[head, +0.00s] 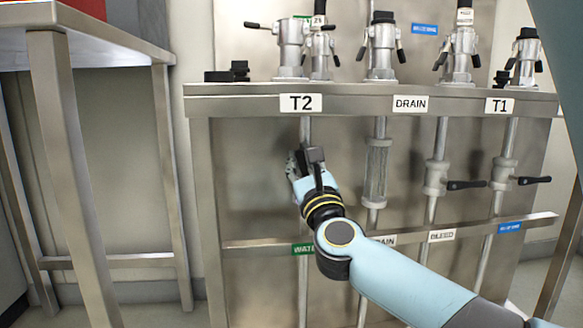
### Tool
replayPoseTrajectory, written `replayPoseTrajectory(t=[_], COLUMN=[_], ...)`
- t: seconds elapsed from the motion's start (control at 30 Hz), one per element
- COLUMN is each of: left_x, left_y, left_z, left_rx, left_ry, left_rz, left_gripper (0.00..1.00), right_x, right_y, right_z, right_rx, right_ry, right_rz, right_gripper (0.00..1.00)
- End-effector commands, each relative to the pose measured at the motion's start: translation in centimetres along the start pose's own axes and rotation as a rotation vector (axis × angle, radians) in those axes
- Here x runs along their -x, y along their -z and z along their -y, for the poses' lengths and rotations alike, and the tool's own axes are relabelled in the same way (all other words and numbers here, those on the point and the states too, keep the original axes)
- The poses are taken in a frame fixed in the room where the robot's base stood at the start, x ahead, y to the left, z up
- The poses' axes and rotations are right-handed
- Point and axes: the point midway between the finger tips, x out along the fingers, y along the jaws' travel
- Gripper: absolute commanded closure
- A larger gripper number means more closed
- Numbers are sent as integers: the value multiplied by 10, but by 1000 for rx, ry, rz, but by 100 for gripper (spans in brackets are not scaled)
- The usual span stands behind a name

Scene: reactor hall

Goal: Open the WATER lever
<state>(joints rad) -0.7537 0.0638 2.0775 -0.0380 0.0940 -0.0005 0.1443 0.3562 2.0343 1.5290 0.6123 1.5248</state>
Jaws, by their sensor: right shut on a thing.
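My right gripper (305,160) is at the first pipe (304,280) from the left, below the T2 label (301,103). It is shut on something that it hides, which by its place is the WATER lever. A green label (301,249), partly covered by my arm, reads "WATE..." on the lower rail of this pipe. The lever's handle and its angle cannot be seen. My left gripper is not in view.
Two valves with black levers (467,185) (534,180) sit to the right, both levers lying roughly level. A clear sight tube (375,172) is on the DRAIN pipe. Fittings with black handles stand on the shelf (240,90). A metal table (60,130) stands at left.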

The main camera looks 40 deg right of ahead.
Motion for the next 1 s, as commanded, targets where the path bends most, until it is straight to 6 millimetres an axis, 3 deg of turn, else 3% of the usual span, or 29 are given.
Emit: replayPoseTrajectory(t=[0.4, 1.0], left_x=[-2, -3], left_y=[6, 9], left_z=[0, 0], left_rx=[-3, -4], left_ry=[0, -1], left_rz=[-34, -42], left_gripper=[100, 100], right_x=[2, 2], right_y=[3, 5], right_z=[17, 20], right_rx=[-197, -236], right_ry=[87, 103], right_rz=[-2, -6], right_gripper=[100, 100])
